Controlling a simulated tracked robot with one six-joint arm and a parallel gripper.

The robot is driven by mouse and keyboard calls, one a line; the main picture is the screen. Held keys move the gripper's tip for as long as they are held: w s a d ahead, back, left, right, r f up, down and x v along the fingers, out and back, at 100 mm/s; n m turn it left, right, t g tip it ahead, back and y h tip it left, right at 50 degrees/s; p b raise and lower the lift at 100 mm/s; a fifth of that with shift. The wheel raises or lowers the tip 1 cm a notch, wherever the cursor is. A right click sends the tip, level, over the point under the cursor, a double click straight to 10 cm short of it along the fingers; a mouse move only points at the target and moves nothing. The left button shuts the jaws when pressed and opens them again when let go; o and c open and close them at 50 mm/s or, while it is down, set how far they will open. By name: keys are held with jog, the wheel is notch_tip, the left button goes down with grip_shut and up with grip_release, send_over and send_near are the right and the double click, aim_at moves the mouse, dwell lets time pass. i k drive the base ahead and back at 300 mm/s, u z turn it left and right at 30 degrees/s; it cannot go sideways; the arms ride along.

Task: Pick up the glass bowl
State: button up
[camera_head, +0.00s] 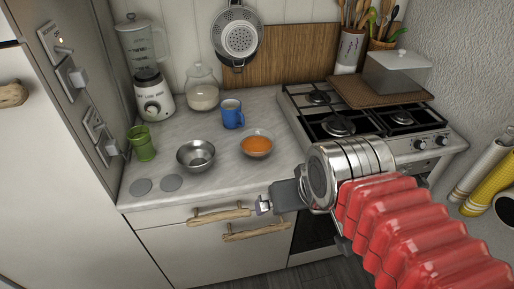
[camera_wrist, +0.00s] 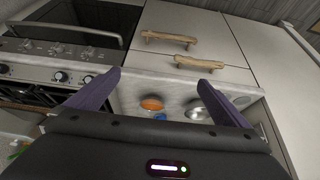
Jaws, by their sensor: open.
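The glass bowl (camera_head: 257,154) stands upright on the counter, right of a steel bowl (camera_head: 196,154), and holds something orange. In the wrist view its orange contents (camera_wrist: 152,103) show between my fingers, some way beyond them. My gripper (camera_head: 262,205) is out in front of the counter's front edge, near the drawer handles and apart from the bowl. In the wrist view my gripper (camera_wrist: 160,77) has its two dark fingers spread wide with nothing between them. In the head view my wrist partly hides the gripper.
A blue mug (camera_head: 232,114) stands just behind the glass bowl. A green cup (camera_head: 141,144), a blender (camera_head: 150,90) and a glass jar (camera_head: 202,90) are farther left. The stove (camera_head: 345,135) is on the right. Driftwood handles (camera_head: 255,231) stick out below the counter.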

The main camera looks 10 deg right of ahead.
aim_at(255, 143)
jog(key=u, duration=1.45)
jog(key=i, duration=0.5)
jog(key=z, duration=0.5)
